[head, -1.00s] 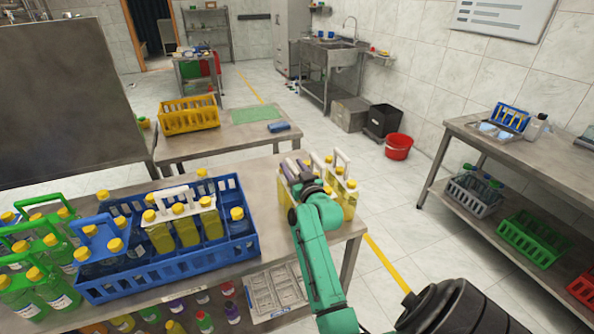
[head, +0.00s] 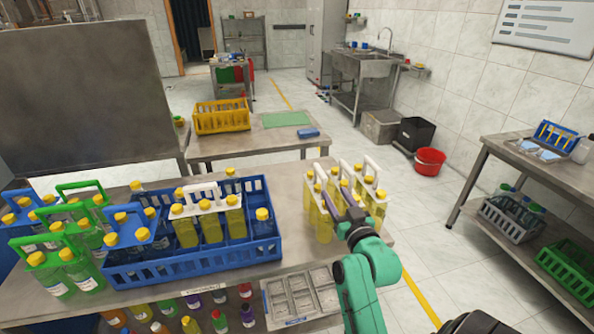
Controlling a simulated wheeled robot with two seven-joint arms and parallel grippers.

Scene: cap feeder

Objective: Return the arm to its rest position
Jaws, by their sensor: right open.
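My right gripper (head: 341,208) is open at the end of my green arm, which comes in from the lower right. Its dark fingers overlap the front of a group of yellow bottles in white-handled carriers (head: 372,189) at the right end of the steel table (head: 300,256). The gripper hides part of these bottles; I cannot tell whether it touches them. The carriers stand upright on the table. My left gripper is not in view.
A blue crate (head: 196,268) on the table holds a white-handled carrier of yellow bottles and other bottles. Green-handled carriers (head: 68,262) stand at the left. A grey tray (head: 304,296) is below the front edge. Floor is free right of the table.

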